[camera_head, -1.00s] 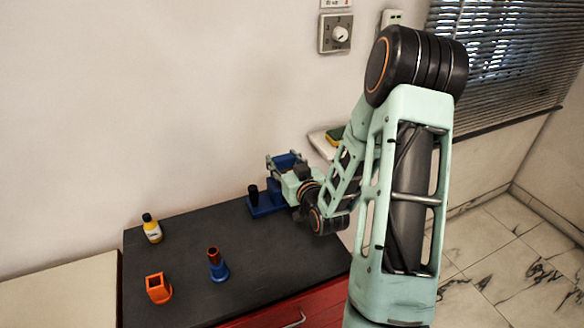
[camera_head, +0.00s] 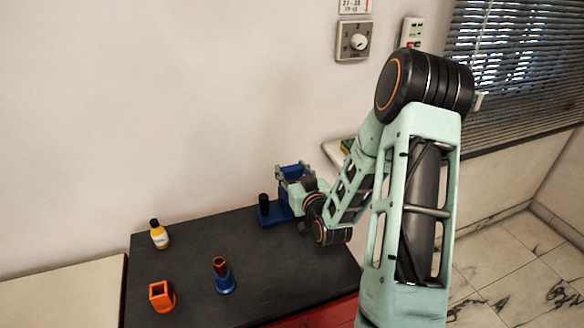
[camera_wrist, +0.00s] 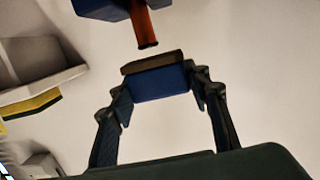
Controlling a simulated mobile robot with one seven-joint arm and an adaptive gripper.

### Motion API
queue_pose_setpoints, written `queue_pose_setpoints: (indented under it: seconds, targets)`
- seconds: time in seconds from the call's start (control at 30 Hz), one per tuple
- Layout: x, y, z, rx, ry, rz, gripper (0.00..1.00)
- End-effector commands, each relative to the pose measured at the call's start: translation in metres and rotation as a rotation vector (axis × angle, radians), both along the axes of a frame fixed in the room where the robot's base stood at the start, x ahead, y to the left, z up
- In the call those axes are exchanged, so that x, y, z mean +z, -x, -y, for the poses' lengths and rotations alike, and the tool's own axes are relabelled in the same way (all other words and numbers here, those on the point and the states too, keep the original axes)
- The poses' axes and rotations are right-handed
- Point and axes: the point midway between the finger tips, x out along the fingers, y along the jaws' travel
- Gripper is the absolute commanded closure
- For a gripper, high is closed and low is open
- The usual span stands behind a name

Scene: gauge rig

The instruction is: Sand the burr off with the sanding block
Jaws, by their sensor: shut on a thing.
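My gripper (camera_wrist: 160,88) is shut on the sanding block (camera_wrist: 160,84), a blue block with a dark brown face, held across its sides. In the wrist view, a reddish-orange rod with a dark end (camera_wrist: 146,28) sticks out of a blue part (camera_wrist: 100,8) just beyond the block. A narrow gap shows between rod end and brown face; the depth is hard to judge. No separate burr can be made out. In the head view my gripper (camera_head: 293,174) is by a blue stand (camera_head: 272,219) at the back of the dark tabletop, and hides part of it.
A black post (camera_head: 264,204) rises from the stand. A yellow bottle (camera_head: 160,237), an orange square holder (camera_head: 162,299) and a blue-based orange tube (camera_head: 223,278) stand on the tabletop (camera_head: 195,262). A wall shelf (camera_head: 335,152) is behind my arm.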

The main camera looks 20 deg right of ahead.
Motion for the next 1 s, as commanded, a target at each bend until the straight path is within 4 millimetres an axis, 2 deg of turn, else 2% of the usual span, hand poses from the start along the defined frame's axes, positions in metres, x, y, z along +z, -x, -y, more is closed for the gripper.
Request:
queue_pose_setpoints:
  seconds: [1.0]
  targets:
    - [-0.0065, -0.0001, 0.0002, 0.000, 0.000, 0.002, 0.81]
